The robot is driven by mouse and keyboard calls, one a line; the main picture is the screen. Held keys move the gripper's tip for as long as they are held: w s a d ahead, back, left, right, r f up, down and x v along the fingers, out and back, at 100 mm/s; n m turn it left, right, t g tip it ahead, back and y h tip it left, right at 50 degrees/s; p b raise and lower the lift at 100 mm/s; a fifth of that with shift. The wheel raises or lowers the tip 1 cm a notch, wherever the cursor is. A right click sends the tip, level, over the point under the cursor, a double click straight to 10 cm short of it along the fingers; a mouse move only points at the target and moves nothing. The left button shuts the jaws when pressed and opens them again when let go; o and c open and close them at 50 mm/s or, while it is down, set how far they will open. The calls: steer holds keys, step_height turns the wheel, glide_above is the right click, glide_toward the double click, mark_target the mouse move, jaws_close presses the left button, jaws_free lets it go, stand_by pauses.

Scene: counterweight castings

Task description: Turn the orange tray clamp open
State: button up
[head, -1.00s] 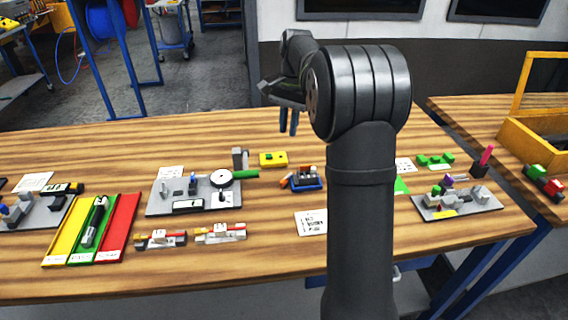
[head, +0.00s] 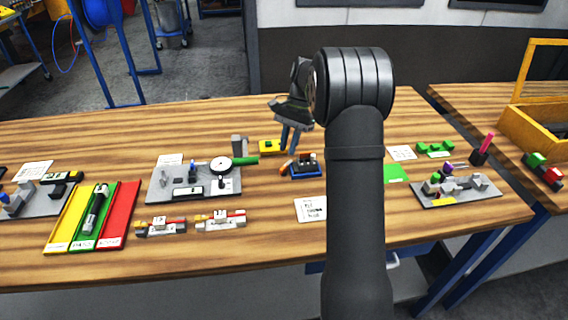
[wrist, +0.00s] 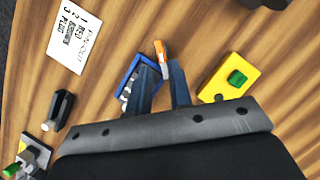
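The orange tray clamp (head: 286,168) is a small orange lever with a pale end, at the left side of a small blue tray (head: 309,175) near the table's middle. In the wrist view the orange clamp (wrist: 160,48) points away from the blue tray (wrist: 126,76), by its upper right corner. My gripper (head: 288,148) points down above and just behind the tray in the head view. In the wrist view its two fingers (wrist: 160,74) are apart, with the clamp showing near the gap between their tips. Nothing is held. Part of the tray is hidden by a finger.
A yellow block with a green button (wrist: 232,84) lies close right of the fingers in the wrist view. A grey plate with a dial (head: 153,196) stands left in the head view. A printed card (head: 309,209) lies in front of the tray. Bare wood lies between.

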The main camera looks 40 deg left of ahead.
mark_target(283, 167)
steer(key=x, duration=0.6)
steer(key=shift+s+f, duration=0.1)
steer(key=shift+f, duration=0.2)
jaws_close()
